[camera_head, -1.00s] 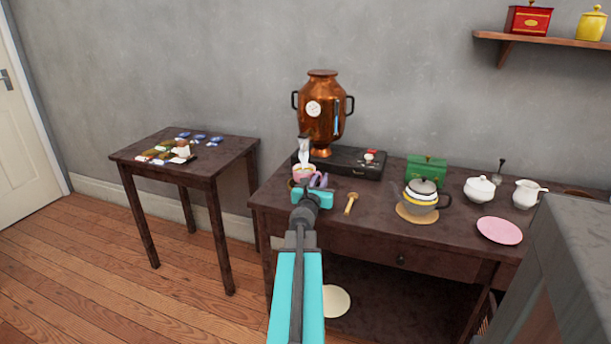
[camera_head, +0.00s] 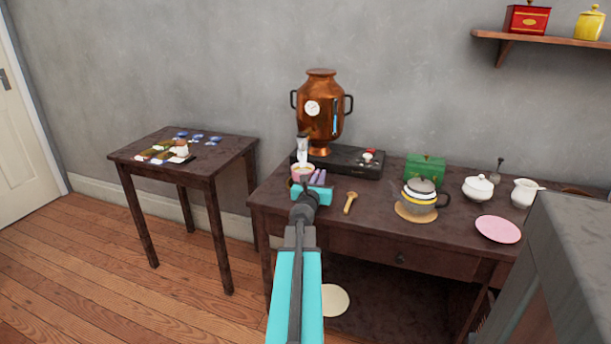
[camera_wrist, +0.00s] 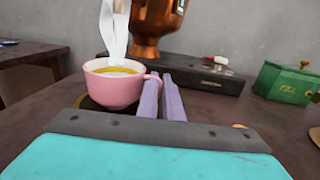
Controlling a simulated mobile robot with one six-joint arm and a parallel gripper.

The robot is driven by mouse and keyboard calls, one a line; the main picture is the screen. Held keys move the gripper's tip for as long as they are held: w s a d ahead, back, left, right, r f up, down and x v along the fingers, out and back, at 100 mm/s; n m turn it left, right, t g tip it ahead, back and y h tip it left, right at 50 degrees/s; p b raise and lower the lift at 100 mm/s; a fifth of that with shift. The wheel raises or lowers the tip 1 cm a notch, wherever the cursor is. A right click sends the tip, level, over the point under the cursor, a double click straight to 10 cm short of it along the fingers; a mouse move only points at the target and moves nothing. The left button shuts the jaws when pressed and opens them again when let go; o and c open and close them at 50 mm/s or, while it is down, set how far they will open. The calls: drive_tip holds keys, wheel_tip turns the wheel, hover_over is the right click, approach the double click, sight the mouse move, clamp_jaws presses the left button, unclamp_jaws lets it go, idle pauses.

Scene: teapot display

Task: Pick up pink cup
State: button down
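The pink cup (camera_head: 295,174) stands upright at the left end of the dark table, in front of the copper samovar. In the wrist view the pink cup (camera_wrist: 112,93) holds yellowish liquid, with a white wisp rising above it. A dark round saucer (camera_wrist: 90,104) shows under it. My gripper (camera_head: 318,174) is at the cup's right side, at its handle. In the wrist view the two purple fingers of my gripper (camera_wrist: 164,80) are close together and appear shut on the handle, which they partly hide.
The copper samovar (camera_head: 322,110) on its black base (camera_head: 350,162) stands close behind. A wooden spoon (camera_head: 350,203), teapot (camera_head: 419,200), green box (camera_head: 425,169) and pink plate (camera_head: 498,229) lie to the right. A smaller table (camera_head: 215,160) with cards stands left.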

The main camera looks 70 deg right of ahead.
drive_tip(key=shift+r+p, duration=0.35)
drive_tip(key=shift+r, duration=0.05)
idle(0.4)
